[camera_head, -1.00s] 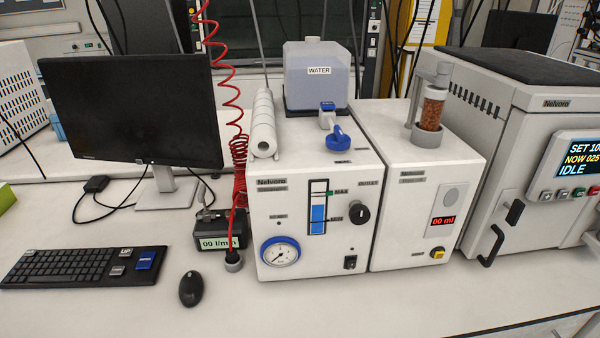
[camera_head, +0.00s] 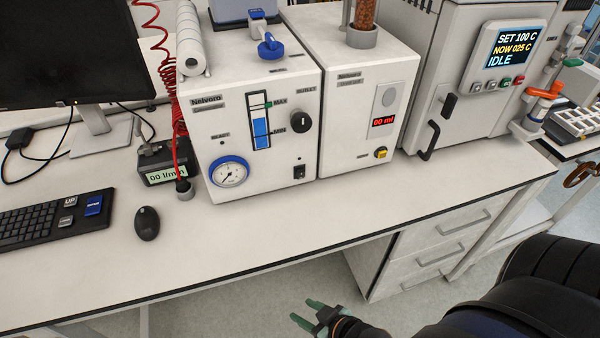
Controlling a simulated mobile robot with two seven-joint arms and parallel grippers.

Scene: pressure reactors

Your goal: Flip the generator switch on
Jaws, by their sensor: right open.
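The white generator box (camera_head: 265,165) stands on the bench, left of centre. Its front has a blue-rimmed pressure gauge (camera_head: 229,172), a blue level window (camera_head: 261,122), a black knob (camera_head: 301,121) and a small black rocker switch (camera_head: 299,171) at the lower right. The switch is too small to tell which way it is set. My right gripper (camera_head: 308,313), with green fingertips, is open and empty. It is in front of and below the bench edge, well apart from the switch. My left gripper is not in view.
A second white box (camera_head: 345,150) with a red display adjoins the generator on the right. A larger reactor (camera_head: 440,100) reading IDLE stands beyond it. A mouse (camera_head: 147,223), keyboard (camera_head: 50,222) and flow meter (camera_head: 165,165) are on the left. The bench top (camera_head: 260,235) before the generator is clear.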

